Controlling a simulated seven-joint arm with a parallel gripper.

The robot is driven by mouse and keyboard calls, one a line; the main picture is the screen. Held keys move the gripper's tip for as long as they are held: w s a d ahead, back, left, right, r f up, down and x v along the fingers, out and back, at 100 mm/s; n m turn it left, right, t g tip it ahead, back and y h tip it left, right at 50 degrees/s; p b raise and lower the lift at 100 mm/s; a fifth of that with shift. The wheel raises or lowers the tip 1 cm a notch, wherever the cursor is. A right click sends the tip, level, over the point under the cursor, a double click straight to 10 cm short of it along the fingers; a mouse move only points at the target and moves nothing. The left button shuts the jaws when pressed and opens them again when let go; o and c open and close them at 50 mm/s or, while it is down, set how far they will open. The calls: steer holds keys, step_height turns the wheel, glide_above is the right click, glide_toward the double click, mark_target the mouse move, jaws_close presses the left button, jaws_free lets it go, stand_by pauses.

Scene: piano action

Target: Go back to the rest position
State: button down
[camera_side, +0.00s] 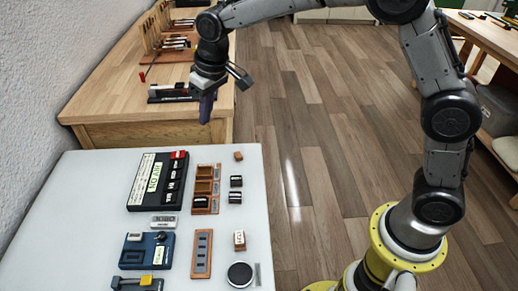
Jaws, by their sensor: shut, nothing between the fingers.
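My gripper (206,108) hangs from the arm over the gap between the white table and the wooden bench. Its fingers point down and are together, with nothing held. It is apart from the things on the table, above and behind the small brown block (238,156). My arm reaches in from its yellow base at the right, arching high across the picture.
The white table (90,215) bears a black labelled box (148,182), wooden trays (202,253), small dark blocks (235,197), a blue device (147,250) and a round black disc (240,274). A wooden bench (110,90) stands behind. Bare floor (310,150) lies between table and base.

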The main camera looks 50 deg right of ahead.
steer(key=s+d+r+m+t, duration=0.1)
steer(key=s+d+r+t, duration=0.1)
steer(key=s+d+r, duration=0.45)
steer(key=s+d+r+m+t, duration=0.1)
steer(key=s+d+r, duration=0.3)
steer(key=s+r, duration=0.5)
steer(key=s+d+f, duration=0.1)
steer(key=s+f, duration=0.4)
steer(key=s, duration=0.3)
steer(key=s+d+f, duration=0.2)
steer(key=s+f, duration=0.3)
steer(key=s, duration=0.4)
steer(key=shift+h, duration=0.4)
